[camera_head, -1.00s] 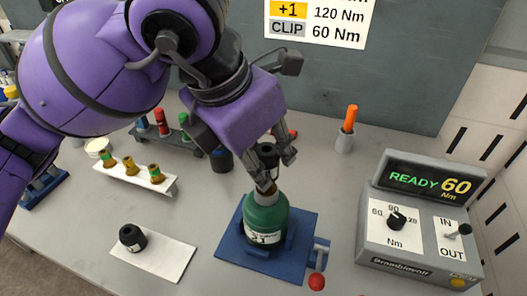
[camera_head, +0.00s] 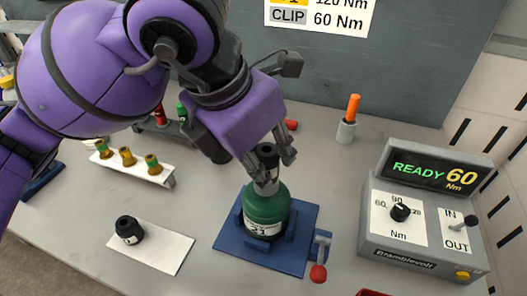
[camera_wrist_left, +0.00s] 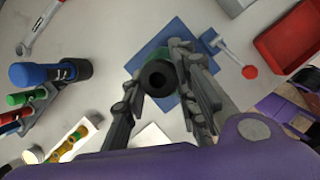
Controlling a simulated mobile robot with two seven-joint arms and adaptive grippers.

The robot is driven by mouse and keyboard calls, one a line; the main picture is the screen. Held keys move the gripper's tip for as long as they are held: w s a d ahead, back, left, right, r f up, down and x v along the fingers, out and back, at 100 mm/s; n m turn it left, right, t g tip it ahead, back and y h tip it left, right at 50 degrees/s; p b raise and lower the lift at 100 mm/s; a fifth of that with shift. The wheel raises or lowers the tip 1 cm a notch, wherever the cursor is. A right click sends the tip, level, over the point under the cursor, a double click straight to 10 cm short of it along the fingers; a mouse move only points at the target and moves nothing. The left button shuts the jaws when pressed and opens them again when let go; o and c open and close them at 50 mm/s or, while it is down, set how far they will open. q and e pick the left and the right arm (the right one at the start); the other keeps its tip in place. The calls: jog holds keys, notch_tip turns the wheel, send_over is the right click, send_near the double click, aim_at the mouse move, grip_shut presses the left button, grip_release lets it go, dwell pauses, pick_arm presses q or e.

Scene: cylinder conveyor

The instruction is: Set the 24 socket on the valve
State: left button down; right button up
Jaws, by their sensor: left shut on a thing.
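My left gripper (camera_head: 271,165) is shut on a black socket (camera_head: 266,151) directly above the green cylinder (camera_head: 266,208). In the left wrist view the socket (camera_wrist_left: 158,76) shows as a dark ring between the two fingers, over the green cylinder. The cylinder stands upright in a blue holder (camera_head: 297,249). A pale metal part, seemingly the valve (camera_head: 266,186), shows at its top under the socket. The fingers partly hide this spot, and I cannot tell whether the socket is seated on the valve. No size mark is readable on the socket. My right gripper is not in view.
Another black socket (camera_head: 129,230) stands on a white mat (camera_head: 165,250). A white rack (camera_head: 150,179) holds brass-coloured fittings. A torque controller (camera_head: 425,215) reading READY 60 Nm is at the right. A red-knobbed lever (camera_head: 319,272) sits beside the holder.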

pick_arm(q)
jog(key=shift+f, duration=0.3)
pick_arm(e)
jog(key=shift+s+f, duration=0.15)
pick_arm(q)
jog(key=c, duration=1.3)
grip_release()
jog(key=shift+r+p, duration=1.5)
jog(key=shift+r, duration=1.5)
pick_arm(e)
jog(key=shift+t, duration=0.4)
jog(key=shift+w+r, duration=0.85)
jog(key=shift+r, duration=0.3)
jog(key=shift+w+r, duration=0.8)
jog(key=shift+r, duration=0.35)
